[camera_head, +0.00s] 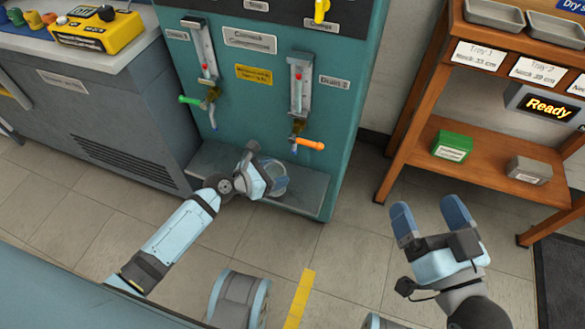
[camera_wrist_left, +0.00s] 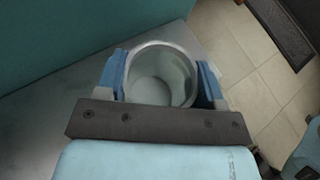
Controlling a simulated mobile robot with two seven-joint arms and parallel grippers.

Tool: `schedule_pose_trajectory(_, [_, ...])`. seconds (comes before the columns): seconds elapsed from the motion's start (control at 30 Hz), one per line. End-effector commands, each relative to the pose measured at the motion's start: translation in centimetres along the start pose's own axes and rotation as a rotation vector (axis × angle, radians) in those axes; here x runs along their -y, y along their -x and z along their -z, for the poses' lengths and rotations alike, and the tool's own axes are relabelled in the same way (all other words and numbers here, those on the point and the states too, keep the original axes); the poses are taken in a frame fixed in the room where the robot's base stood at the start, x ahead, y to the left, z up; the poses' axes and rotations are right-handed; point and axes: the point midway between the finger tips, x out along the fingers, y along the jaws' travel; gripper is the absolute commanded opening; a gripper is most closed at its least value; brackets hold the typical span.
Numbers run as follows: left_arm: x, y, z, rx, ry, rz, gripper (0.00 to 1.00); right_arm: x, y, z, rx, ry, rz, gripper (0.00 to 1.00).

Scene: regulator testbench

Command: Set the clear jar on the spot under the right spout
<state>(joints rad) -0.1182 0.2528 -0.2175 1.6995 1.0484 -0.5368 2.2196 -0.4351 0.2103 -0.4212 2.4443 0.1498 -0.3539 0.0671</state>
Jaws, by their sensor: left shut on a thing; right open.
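The clear jar (camera_head: 274,180) is at the low grey shelf of the teal testbench, below and a little left of the right spout (camera_head: 297,139), which has an orange handle. My left gripper (camera_head: 262,175) is shut on the jar from the front left. In the left wrist view the jar (camera_wrist_left: 161,75) stands between the blue fingers (camera_wrist_left: 161,82), its open rim toward the camera, and it looks empty. I cannot tell whether its base touches the shelf. My right gripper (camera_head: 431,222) is open and empty, in front of the wooden rack. The marked spot is not visible.
The left spout (camera_head: 210,105) has a green handle. The grey shelf (camera_head: 312,190) is bare right of the jar. A wooden rack (camera_head: 480,165) with a green box (camera_head: 453,146) stands at the right. A grey cabinet (camera_head: 100,110) stands left of the bench.

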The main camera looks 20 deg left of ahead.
Motion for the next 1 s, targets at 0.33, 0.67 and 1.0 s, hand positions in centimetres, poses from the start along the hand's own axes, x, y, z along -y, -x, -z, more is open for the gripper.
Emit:
schedule_pose_trajectory(0.33, [0.0, -3.8, -1.5, 0.004, -0.002, 0.000, 0.34, -0.3, 0.0, -1.7, 0.046, -0.002, 0.005, 0.92])
schedule_pose_trajectory(0.67, [0.0, -6.2, -0.9, 0.000, -0.001, -0.001, 0.34, -0.6, 0.1, -4.5, 0.146, -0.003, 0.016, 0.92])
schedule_pose_trajectory(1.0, [0.0, -6.3, -0.7, 0.000, 0.001, 0.000, 0.34, -0.6, 0.1, -4.4, 0.147, -0.003, 0.016, 0.92])
